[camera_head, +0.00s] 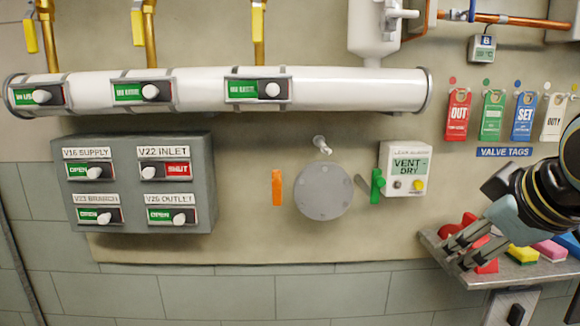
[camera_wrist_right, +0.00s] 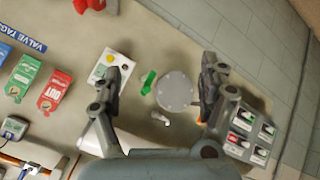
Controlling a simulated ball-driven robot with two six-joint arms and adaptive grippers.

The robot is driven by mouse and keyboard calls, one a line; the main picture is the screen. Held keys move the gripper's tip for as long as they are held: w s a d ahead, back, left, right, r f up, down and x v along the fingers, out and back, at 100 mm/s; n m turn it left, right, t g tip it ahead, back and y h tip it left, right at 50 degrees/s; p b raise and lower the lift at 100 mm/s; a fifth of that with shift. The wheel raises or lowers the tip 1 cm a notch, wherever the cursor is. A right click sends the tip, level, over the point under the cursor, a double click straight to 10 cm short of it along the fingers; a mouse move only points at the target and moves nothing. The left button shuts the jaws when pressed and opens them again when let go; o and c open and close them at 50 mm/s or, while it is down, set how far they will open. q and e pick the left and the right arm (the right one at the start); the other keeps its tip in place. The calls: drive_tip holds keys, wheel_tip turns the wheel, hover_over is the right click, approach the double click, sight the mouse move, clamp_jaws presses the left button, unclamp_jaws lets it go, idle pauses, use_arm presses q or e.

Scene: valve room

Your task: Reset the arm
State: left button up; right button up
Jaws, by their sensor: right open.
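My right gripper (camera_head: 466,250) is at the right of the head view, in front of the shelf with the coloured blocks. In the right wrist view my right gripper (camera_wrist_right: 165,85) has its two fingers wide apart with nothing between them touching. Beyond the gap, on the wall, are the round grey plate (camera_head: 324,192) and the green handle (camera_head: 377,185). The plate (camera_wrist_right: 174,91) and green handle (camera_wrist_right: 148,83) also show in the wrist view. An orange handle (camera_head: 277,187) is left of the plate. My left gripper is out of view.
A shelf (camera_head: 520,272) with red, yellow and pink blocks juts out at the lower right. Valve tags (camera_head: 458,114) hang above it. A grey switch panel (camera_head: 133,238) is at left, under a white pipe (camera_head: 200,92). A VENT-DRY box (camera_head: 407,150) is right of the plate.

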drive_tip(key=s+d+f+m+g, duration=0.1)
drive_tip(key=s+f+m+g, duration=0.2)
drive_tip(key=s+f, duration=0.7)
drive_tip(key=s+d+f+m+g, duration=0.1)
drive_tip(key=s+f+m+g, duration=0.15)
drive_tip(key=s+f, duration=0.8)
drive_tip(key=s+d+f+b, duration=0.1)
drive_tip(key=s+f+b, duration=0.15)
drive_tip(key=f, duration=0.85)
drive_tip(key=s+f+g+b, duration=0.1)
drive_tip(key=f+b, duration=0.3)
drive_tip(key=f, duration=0.6)
drive_tip(key=s+d+f+b, duration=0.15)
drive_tip(key=f+b, duration=0.25)
drive_tip(key=f, duration=0.7)
drive_tip(key=s+f+b, duration=0.4)
drive_tip(key=s+f, duration=0.5)
drive_tip(key=f, duration=0.3)
drive_tip(key=s+f+g+b, duration=0.1)
drive_tip(key=s+f+b, duration=0.2)
drive_tip(key=s+f, duration=0.7)
wheel_tip(320, 180, down, 3)
drive_tip(key=shift+d+r+m+b, duration=0.1)
drive_tip(key=shift+d+m+b, duration=0.25)
drive_tip(key=shift+m, duration=0.1)
drive_tip(key=shift+g, duration=0.35)
